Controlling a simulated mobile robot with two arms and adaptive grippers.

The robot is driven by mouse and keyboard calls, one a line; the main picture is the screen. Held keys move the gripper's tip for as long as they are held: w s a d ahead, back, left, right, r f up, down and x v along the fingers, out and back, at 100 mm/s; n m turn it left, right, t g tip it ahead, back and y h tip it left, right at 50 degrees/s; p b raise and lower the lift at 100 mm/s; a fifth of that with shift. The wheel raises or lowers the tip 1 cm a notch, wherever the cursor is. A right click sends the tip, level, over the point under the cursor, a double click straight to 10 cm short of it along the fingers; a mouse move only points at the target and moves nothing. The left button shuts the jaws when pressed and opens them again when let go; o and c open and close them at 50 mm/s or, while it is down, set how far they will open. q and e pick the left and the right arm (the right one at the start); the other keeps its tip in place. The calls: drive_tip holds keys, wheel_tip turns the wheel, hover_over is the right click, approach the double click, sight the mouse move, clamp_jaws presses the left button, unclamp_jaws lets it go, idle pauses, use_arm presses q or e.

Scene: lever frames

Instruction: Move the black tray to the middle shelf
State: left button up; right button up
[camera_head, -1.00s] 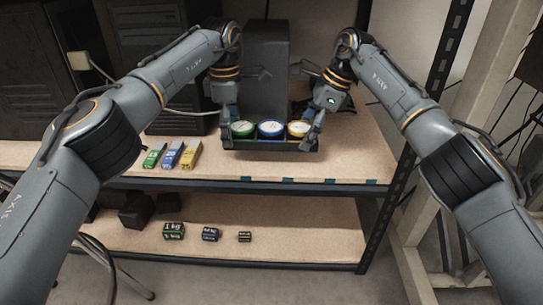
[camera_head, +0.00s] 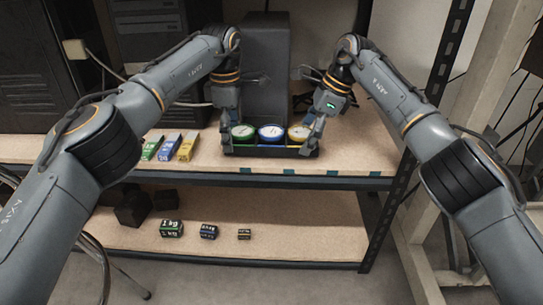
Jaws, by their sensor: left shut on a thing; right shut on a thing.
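The black tray (camera_head: 268,151) is at the front of the upper visible shelf (camera_head: 345,152), in front of a dark upright box. It carries a green-rimmed dial (camera_head: 243,132), a blue-rimmed dial (camera_head: 271,133) and a yellow-rimmed dial (camera_head: 298,132). My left gripper (camera_head: 228,142) is shut on the tray's left end. My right gripper (camera_head: 310,145) is shut on its right end. The tray looks level; I cannot tell whether it touches the shelf or hangs just above it.
Green, blue and yellow boxes (camera_head: 170,147) lie left of the tray. The lower shelf (camera_head: 300,235) holds a green 1 kg block (camera_head: 172,228), a blue block (camera_head: 208,231), a small black-and-yellow block (camera_head: 244,234) and dark cubes (camera_head: 132,209). Its right part is clear. A black rack post (camera_head: 385,220) stands right.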

use_arm(q)
drive_tip(key=shift+a+f+b, duration=0.1)
drive_tip(key=shift+f+b, duration=0.2)
drive_tip(key=shift+f, duration=0.2)
use_arm(e)
drive_tip(key=shift+d+f, duration=0.1)
drive_tip(key=shift+f, duration=0.4)
use_arm(q)
drive_tip(key=o, duration=1.3)
use_arm(e)
drive_tip(key=o, duration=1.3)
use_arm(q)
drive_tip(key=shift+r, duration=0.1)
use_arm(e)
drive_tip(key=shift+r, duration=0.1)
use_arm(q)
drive_tip(key=shift+r, duration=0.1)
wheel_tip(320, 180, up, 7)
drive_tip(key=shift+r, duration=0.1)
use_arm(e)
drive_tip(key=v, duration=1.2)
